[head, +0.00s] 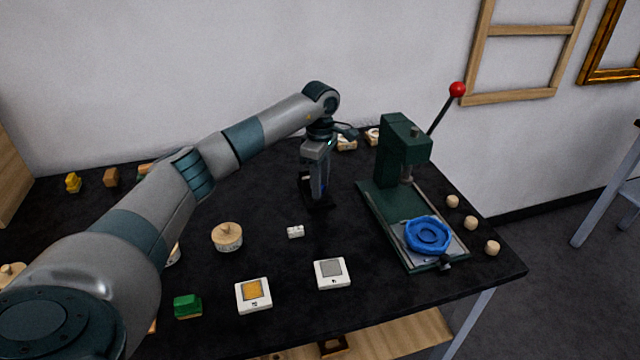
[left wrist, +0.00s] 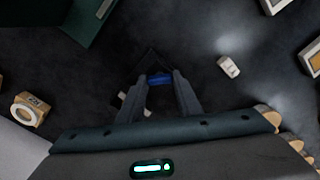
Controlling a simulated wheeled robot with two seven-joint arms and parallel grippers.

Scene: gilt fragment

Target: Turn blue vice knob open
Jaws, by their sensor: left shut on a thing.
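My left gripper (head: 316,188) points down over the middle of the black table, left of the green press. It is shut on a small blue knob, which shows between the fingertips in the left wrist view (left wrist: 159,79). The vice around the knob is dark and hard to make out against the table; a black base (head: 321,203) shows by the fingertips in the head view. My fingers hide part of the knob, and I cannot tell how far it is turned. My right gripper is not in view.
The green press (head: 404,148) with a red-balled lever (head: 457,89) stands to the right; a blue ring (head: 428,236) lies on its plate. A small white block (head: 295,231), white-framed tiles (head: 332,273) and a round wooden piece (head: 227,236) lie nearer. Wooden pegs (head: 471,223) line the right edge.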

